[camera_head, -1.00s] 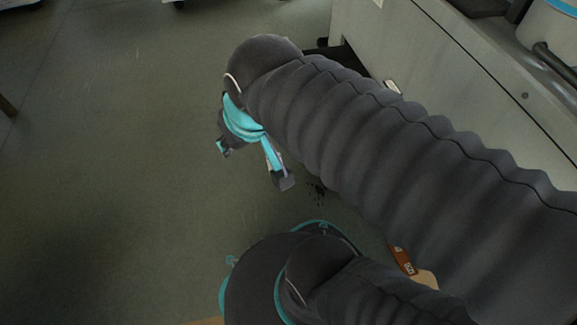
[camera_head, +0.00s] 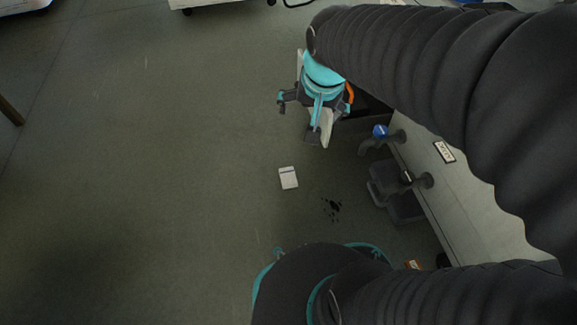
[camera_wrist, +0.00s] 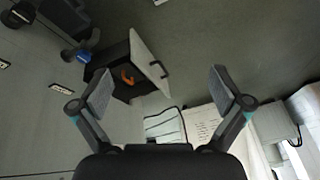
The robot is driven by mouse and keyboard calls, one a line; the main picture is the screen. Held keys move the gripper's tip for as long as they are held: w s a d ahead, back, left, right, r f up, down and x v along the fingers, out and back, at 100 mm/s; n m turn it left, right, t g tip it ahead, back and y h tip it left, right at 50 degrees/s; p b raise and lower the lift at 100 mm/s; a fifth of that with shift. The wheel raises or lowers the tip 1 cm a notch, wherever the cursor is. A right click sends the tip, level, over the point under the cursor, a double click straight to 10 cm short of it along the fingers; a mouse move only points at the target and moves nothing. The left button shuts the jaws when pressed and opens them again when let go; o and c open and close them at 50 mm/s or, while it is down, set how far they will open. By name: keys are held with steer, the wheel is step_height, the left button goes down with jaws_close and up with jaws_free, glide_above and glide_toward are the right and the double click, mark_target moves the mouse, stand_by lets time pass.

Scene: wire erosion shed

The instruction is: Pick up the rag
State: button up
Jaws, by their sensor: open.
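A pale folded cloth with dark edge bands (camera_wrist: 165,126), which looks like the rag, lies in the lower middle of the wrist view, beside a sheet with writing. Its lower part is hidden behind my gripper body. I cannot make it out in the head view. My gripper (camera_wrist: 160,90) is open, its two fingers wide apart with nothing between them. The cloth lies beyond the fingers, apart from them. In the head view my gripper (camera_head: 315,112) hangs at upper centre, beside the pale cabinet.
A white written sheet (camera_wrist: 201,122) lies right of the cloth. An open drawer or door (camera_wrist: 149,60) with an orange thing (camera_wrist: 128,75) inside stands out from the cabinet (camera_head: 470,198). A small white card-like thing (camera_head: 288,177) and dark spots (camera_head: 331,208) are on the floor.

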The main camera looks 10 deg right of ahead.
steer(key=w+f+m+g+p, duration=0.1)
steer(key=w+f+m, duration=0.4)
steer(key=w, duration=0.5)
steer(key=m+g+p, duration=0.2)
steer(key=m+g, duration=0.1)
steer(key=m, duration=0.6)
glide_above(288, 175)
step_height(288, 175, down, 41)
steer(key=shift+s, duration=0.1)
steer(key=shift+f+b, duration=0.65)
steer(key=shift+f, duration=2.3)
steer(key=c, duration=0.7)
